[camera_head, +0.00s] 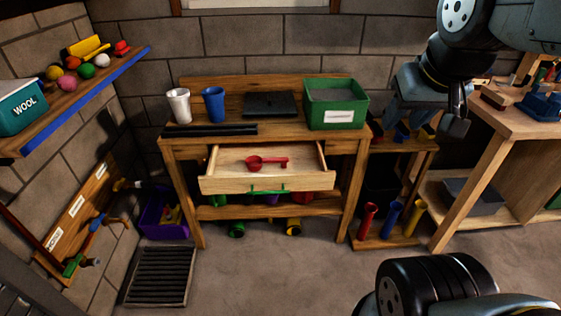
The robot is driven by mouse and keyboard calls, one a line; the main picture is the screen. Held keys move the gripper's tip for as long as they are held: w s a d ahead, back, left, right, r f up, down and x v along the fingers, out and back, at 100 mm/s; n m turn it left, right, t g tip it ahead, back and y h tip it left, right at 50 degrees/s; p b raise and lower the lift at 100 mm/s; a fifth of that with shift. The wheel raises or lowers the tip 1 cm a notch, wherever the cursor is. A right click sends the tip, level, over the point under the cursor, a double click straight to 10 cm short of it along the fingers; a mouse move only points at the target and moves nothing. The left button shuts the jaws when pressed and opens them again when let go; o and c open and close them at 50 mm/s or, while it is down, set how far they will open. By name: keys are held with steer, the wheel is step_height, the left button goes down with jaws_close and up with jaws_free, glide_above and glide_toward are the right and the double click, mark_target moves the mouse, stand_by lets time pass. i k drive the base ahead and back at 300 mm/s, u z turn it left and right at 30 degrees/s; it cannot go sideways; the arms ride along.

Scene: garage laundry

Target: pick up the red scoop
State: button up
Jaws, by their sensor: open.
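The red scoop (264,162) lies flat inside an open wooden drawer (222,184) that is pulled out from the wooden workbench (190,143). Its round bowl is at the left and its handle points right. My gripper (428,122) hangs at the upper right, well to the right of the drawer and apart from the scoop. It is open, and nothing shows between its fingers.
A green bin (337,104), a blue cup (214,105) and a white cup (178,106) stand on the benchtop. A dark bar (211,130) lies along its front. A shelf (75,95) juts from the left wall. Another workbench (518,124) stands right. Floor before the drawer is clear.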

mark_target(254, 162)
steer(key=u, duration=0.2)
steer(key=i, duration=0.85)
steer(key=z, duration=0.1)
